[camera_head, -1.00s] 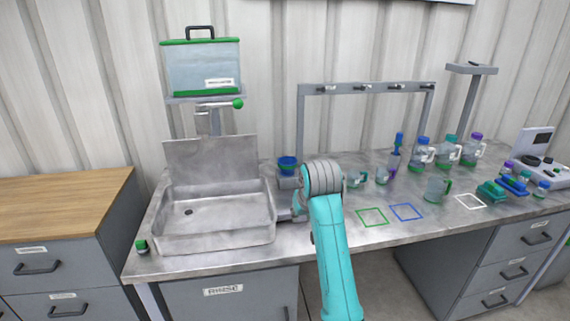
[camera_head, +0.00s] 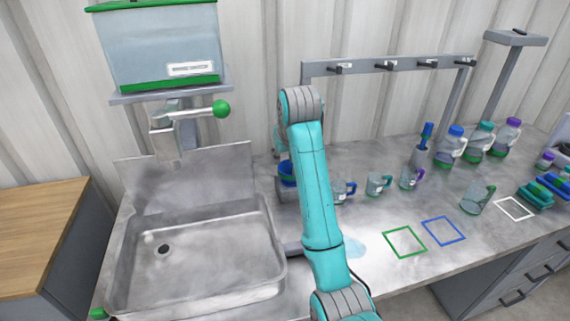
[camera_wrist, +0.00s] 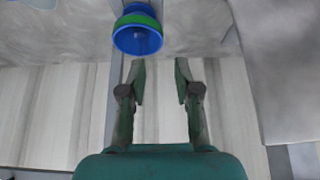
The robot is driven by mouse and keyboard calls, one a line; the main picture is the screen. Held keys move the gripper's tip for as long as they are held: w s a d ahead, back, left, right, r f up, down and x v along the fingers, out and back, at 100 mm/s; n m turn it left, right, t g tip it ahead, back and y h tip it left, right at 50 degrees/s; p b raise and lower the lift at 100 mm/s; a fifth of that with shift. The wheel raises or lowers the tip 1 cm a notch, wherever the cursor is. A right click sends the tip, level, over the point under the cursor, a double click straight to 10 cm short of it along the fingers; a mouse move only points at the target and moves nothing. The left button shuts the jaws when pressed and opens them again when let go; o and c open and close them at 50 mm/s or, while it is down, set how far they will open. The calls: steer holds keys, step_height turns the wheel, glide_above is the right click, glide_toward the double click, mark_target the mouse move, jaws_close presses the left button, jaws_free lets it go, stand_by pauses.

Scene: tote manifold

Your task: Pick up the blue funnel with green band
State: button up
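The blue funnel with a green band (camera_wrist: 138,38) shows at the top of the wrist view, a little left of centre. In the head view the blue funnel (camera_head: 287,171) sits on a grey block right of the sink, partly hidden behind my arm. My gripper (camera_wrist: 160,72) is open, with two green fingers apart and nothing between them. In the wrist picture the funnel lies just beyond the fingertips, slightly to the left, and is not held. In the head view my gripper is mostly hidden behind my arm.
The steel sink (camera_head: 200,253) is left of my arm, under a tap with a green knob (camera_head: 221,109). Small mugs (camera_head: 378,185) and several capped bottles stand to the right. A hook rack (camera_head: 388,64) is behind. Green (camera_head: 405,242) and blue outlined squares on the counter are empty.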

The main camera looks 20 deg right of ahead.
mark_target(280, 168)
steer(key=x, duration=0.5)
steer(key=w+x, duration=0.1)
steer(key=x, duration=0.5)
steer(key=shift+r, duration=0.2)
steer(key=shift+c, duration=0.2)
jaws_close()
